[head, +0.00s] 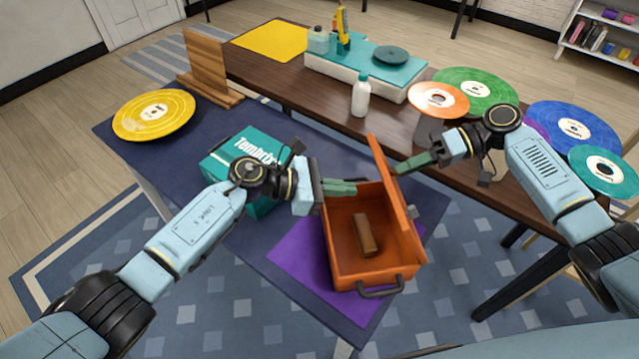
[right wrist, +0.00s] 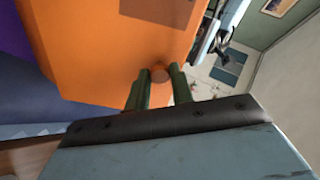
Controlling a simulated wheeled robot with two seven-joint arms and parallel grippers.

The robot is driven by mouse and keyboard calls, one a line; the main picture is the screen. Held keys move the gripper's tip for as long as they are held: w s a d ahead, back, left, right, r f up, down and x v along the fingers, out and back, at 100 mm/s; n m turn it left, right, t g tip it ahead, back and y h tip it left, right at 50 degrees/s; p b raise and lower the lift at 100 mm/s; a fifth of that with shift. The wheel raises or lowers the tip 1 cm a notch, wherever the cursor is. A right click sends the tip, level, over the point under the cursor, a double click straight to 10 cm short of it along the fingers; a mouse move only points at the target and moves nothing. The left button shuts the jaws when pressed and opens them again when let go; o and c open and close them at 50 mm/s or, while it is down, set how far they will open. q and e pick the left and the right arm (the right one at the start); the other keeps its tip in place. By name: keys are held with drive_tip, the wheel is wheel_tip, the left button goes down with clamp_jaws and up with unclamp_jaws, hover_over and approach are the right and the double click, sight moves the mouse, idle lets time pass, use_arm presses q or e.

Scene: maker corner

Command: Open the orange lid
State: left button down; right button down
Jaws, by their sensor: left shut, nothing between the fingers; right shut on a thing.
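The orange box (head: 345,265) stands on a purple mat at the front of the dark blue table. Its orange lid (head: 394,205) is raised steeply along the box's right side, so the inside is exposed. A brown block (head: 366,235) lies on the box floor. My right gripper (head: 404,168) is at the lid's outer face; in the right wrist view its fingers (right wrist: 158,85) are shut on a round orange knob (right wrist: 160,75) on the lid (right wrist: 105,45). My left gripper (head: 350,188) is shut and empty at the box's back left corner.
A teal box (head: 235,148) stands left of the orange box, partly behind my left arm. A white bottle (head: 361,97) and several coloured discs, one orange (head: 438,99), stand or lie behind. A dark handle (head: 381,290) sticks out from the box's front.

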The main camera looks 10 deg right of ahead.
use_arm(q)
drive_tip(key=shift+s+d+r, duration=0.1)
drive_tip(key=shift+d+r, duration=0.1)
drive_tip(key=shift+d, duration=0.6)
drive_tip(key=shift+w+d+r, duration=0.1)
drive_tip(key=shift+d+r, duration=0.15)
drive_tip(key=shift+d, duration=0.6)
drive_tip(key=shift+s+d+r, duration=0.1)
drive_tip(key=shift+d+r, duration=0.1)
drive_tip(key=shift+d, duration=0.6)
